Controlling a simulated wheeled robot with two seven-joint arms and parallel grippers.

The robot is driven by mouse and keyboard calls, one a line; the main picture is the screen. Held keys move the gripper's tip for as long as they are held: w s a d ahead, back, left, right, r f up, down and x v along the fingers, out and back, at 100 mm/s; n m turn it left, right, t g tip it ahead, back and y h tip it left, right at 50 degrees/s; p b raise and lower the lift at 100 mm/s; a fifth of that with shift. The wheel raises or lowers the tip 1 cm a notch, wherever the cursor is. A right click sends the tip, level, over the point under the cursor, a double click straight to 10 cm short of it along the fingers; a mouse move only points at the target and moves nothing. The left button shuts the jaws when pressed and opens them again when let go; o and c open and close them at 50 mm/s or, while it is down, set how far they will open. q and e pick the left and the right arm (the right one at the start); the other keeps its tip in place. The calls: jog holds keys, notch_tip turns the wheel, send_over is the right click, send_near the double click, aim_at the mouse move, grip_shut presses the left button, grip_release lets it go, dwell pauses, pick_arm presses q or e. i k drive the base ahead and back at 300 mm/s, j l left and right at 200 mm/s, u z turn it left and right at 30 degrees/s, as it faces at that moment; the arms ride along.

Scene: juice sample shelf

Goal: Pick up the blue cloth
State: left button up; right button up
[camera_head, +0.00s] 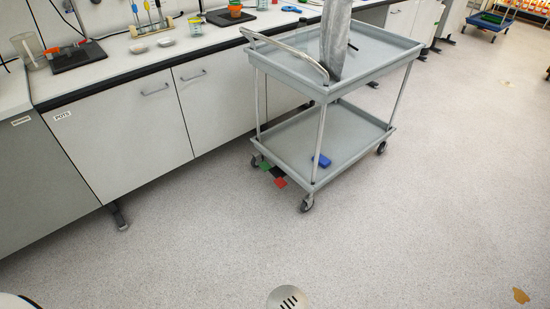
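A small blue item (321,161), which looks like a folded blue cloth, lies on the lower shelf of the grey trolley (300,150).
A tall grey object (334,40) stands on the trolley's top shelf. Green, black and red flat pieces (280,183) lie on the floor by the trolley's left wheels. A lab bench (130,130) runs behind. The speckled floor (400,230) in front is clear except for a brown patch (520,296).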

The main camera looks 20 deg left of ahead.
aim_at(324, 163)
jog(key=u, duration=0.15)
jog(key=z, duration=1.4)
jog(key=u, duration=1.4)
jog(key=i+l+u, duration=0.5)
jog(key=i+l, duration=0.55)
jog(key=i, duration=0.15)
